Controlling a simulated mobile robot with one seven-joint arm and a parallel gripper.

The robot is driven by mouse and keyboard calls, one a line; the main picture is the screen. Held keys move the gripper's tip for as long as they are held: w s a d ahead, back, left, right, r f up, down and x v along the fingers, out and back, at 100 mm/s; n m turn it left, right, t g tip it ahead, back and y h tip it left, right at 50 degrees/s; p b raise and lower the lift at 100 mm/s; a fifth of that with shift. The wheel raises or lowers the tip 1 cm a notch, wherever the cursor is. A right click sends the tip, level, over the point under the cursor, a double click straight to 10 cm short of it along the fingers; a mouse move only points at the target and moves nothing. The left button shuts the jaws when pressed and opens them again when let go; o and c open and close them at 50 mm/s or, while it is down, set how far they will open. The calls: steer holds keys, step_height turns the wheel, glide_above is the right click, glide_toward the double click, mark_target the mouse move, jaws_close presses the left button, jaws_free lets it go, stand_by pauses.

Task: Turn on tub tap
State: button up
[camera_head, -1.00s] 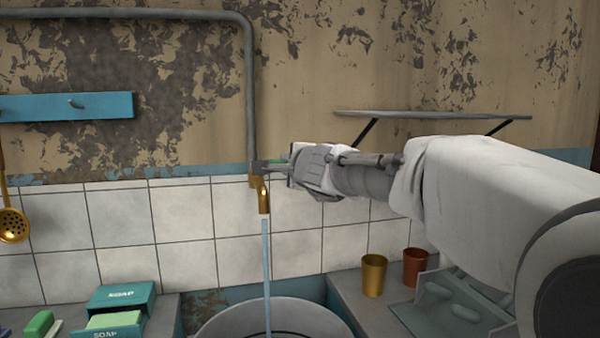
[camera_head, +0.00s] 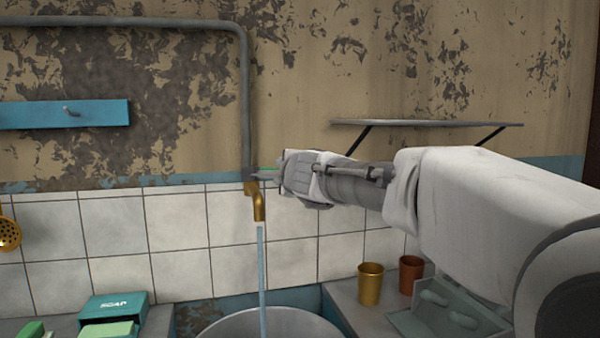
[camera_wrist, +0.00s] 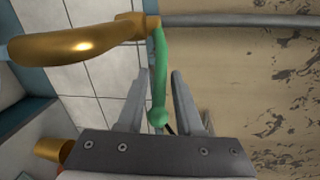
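The brass tap (camera_head: 258,202) sticks out from the tiled wall at the foot of a grey pipe. A stream of water (camera_head: 262,270) runs from it down into the round metal tub (camera_head: 270,325). In the wrist view the brass spout (camera_wrist: 75,44) lies at the upper left, and the tap's green handle (camera_wrist: 160,75) runs down between my fingers. My gripper (camera_wrist: 160,85) is open around the handle, with a gap showing on each side. In the head view my gripper (camera_head: 262,174) is beside the tap, and its fingers are partly hidden.
A gold cup (camera_head: 370,284) and a red-brown cup (camera_head: 411,274) stand on the right counter below my arm. A wall shelf (camera_head: 425,124) is above it. Soap boxes (camera_head: 112,308) stand at lower left. The grey pipe (camera_head: 243,100) rises up the wall.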

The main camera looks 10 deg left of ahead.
steer(key=shift+o, duration=0.6)
steer(key=shift+s+d, duration=0.1)
steer(key=p+v, duration=0.2)
steer(key=v, duration=1.5)
steer(key=shift+p, duration=0.35)
steer(key=shift+s+d, duration=0.1)
steer(key=shift+s, duration=0.05)
